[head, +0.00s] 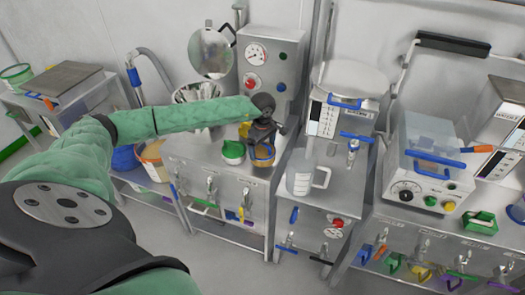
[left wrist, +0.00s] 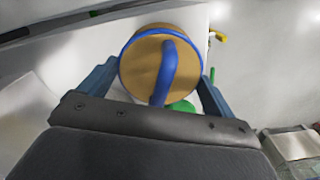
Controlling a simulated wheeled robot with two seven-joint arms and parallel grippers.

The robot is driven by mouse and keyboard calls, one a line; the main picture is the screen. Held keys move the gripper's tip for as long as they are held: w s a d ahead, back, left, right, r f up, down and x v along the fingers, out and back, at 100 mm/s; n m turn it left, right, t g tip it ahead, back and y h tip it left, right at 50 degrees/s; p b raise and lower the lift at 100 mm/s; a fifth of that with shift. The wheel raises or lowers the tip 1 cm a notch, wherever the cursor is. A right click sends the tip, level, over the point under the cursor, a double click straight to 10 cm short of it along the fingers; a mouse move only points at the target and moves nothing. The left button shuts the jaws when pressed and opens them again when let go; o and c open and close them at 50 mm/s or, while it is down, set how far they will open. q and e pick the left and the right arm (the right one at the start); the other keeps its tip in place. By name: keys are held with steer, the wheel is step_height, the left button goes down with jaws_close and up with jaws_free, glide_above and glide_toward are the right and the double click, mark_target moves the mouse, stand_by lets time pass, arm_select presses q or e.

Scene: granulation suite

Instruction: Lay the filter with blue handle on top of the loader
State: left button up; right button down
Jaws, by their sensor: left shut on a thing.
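The filter with blue handle shows in the left wrist view as a round tan disc (left wrist: 138,65) with a blue rim and a curved blue handle across its face. My left gripper (left wrist: 160,80) is shut on it, one finger at each side. In the head view the left gripper (head: 262,130) is over the grey cabinet top, with the filter (head: 262,155) just under it, partly hidden by the gripper. Whether the filter touches the cabinet top I cannot tell. No label marks the loader, so I cannot tell which machine it is. My right gripper is not in view.
A gauge panel (head: 262,58) rises behind. A clear-lidded box (head: 425,150) stands further right.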

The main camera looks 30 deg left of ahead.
mark_target(263, 150)
arm_select(q)
steer(key=shift+f+p, duration=0.45)
steer(key=shift+f, duration=0.95)
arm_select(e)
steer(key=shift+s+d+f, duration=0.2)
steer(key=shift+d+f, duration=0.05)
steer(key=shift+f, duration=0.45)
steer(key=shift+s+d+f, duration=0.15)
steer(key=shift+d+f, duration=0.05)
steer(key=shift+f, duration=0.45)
arm_select(q)
steer(key=shift+f, duration=0.15)
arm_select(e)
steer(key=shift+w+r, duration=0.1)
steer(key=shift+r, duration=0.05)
arm_select(q)
steer(key=o, duration=0.8)
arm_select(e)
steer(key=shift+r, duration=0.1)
arm_select(q)
steer(key=shift+r, duration=0.35)
step_height(263, 150, up, 12)
steer(key=b, duration=0.4)
steer(key=shift+f, duration=0.2)
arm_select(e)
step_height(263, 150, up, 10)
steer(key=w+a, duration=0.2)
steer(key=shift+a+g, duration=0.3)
